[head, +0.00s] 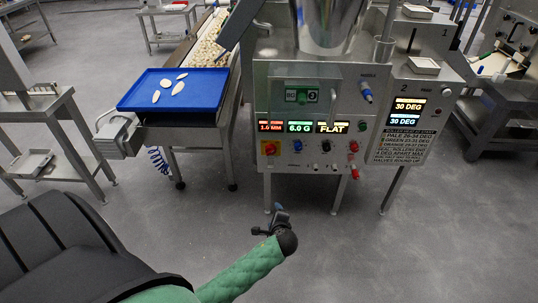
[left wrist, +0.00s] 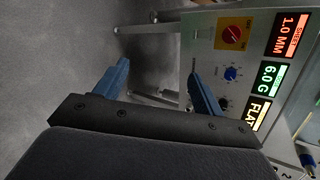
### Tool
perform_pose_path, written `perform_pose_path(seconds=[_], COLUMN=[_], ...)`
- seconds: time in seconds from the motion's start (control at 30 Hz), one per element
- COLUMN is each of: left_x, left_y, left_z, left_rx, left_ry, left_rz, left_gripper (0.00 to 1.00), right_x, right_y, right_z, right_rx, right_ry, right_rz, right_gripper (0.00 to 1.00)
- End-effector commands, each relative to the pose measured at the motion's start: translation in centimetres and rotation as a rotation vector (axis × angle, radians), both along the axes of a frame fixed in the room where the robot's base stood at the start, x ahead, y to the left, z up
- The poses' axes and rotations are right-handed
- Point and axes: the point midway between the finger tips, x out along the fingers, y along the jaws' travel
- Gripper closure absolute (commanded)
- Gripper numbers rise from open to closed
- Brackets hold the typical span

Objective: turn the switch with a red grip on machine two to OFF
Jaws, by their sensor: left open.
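The switch with a red grip (head: 270,148) sits on a yellow plate at the lower left of the machine's front panel (head: 345,97). In the left wrist view the red grip (left wrist: 232,34) shows at the upper right; its setting is too small to read surely. My left gripper (head: 275,217) is in front of the machine, below the panel and apart from it. In the left wrist view its two blue fingers (left wrist: 160,88) are spread with nothing between them. The right gripper is in neither view.
Displays (head: 300,127), a blue knob (left wrist: 231,73), a black knob and several coloured buttons share the panel. A blue tray (head: 195,101) with pale pieces lies on the conveyor end at left. A second unit (head: 410,100) stands at right. Grey floor is free in front.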

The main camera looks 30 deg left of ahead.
Motion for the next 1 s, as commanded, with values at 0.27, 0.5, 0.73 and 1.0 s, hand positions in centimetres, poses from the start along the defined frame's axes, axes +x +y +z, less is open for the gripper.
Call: perform_pose_path(seconds=[0.27, 0.5, 0.73, 1.0], left_x=[13.1, 18.3, 20.0, 23.1], left_y=[9.3, 13.1, 14.3, 16.5], left_z=[2.1, 3.7, 4.1, 4.1], left_rx=[0.694, 1.024, 1.078, 1.075], left_ry=[0.097, 0.197, 0.216, 0.216], left_rz=[-0.271, -0.377, -0.392, -0.392], left_gripper=[0.31, 0.31, 0.31, 0.31], right_x=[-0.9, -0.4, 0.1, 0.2], right_y=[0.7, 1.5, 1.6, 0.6], right_z=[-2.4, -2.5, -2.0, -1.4], right_rx=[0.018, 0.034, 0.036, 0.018], right_ry=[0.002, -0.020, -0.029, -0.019], right_rz=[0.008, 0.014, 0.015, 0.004], right_gripper=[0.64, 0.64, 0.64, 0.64])
